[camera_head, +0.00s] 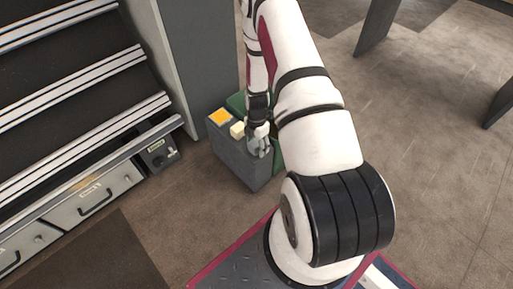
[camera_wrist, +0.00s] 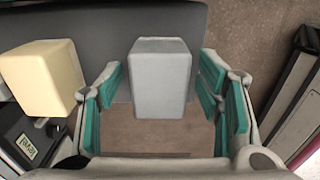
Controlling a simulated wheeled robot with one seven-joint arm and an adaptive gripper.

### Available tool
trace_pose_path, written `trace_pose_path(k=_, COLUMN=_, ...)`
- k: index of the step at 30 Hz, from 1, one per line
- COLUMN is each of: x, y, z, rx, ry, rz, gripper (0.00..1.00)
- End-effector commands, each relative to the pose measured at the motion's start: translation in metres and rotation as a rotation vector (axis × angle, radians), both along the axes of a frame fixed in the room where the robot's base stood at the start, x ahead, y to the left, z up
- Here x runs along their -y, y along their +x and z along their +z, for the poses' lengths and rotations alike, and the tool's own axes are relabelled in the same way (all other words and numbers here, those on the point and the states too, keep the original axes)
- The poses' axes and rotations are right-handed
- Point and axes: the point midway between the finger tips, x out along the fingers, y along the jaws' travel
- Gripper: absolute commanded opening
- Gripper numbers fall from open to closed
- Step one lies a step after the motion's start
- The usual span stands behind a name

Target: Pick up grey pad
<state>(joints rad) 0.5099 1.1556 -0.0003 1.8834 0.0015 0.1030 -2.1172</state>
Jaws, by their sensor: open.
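The grey pad (camera_wrist: 160,75) is a light grey block with rounded edges. In the wrist view it stands at the edge of a dark grey surface (camera_wrist: 95,25), between the two teal-lined fingers of my gripper (camera_wrist: 162,76). The fingers are open, with a visible gap on each side of the pad; neither appears to touch it. In the head view my gripper (camera_head: 259,143) points down at the top of a dark grey box stand (camera_head: 232,158). The pad cannot be told apart from the fingers there.
A cream block (camera_head: 237,130) sits close left of my gripper, also seen in the wrist view (camera_wrist: 42,76). A grey column and stepped rack (camera_head: 80,75) are at left.

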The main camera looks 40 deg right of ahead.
Motion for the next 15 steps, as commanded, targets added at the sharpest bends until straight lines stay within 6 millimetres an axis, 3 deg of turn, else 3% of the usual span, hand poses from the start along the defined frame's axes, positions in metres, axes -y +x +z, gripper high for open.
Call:
trace_pose_path(k=6, x=0.0001, y=0.0002, z=0.0002, rx=0.0, ry=0.0, rz=0.0, gripper=0.6)
trace_pose_path(k=13, x=0.0001, y=0.0002, z=0.0003, rx=0.0, ry=0.0, rz=-0.001, gripper=0.08)
trace_pose_path(k=15, x=0.0, y=0.0001, z=0.0002, rx=0.0, ry=0.0, rz=-0.001, gripper=0.08)
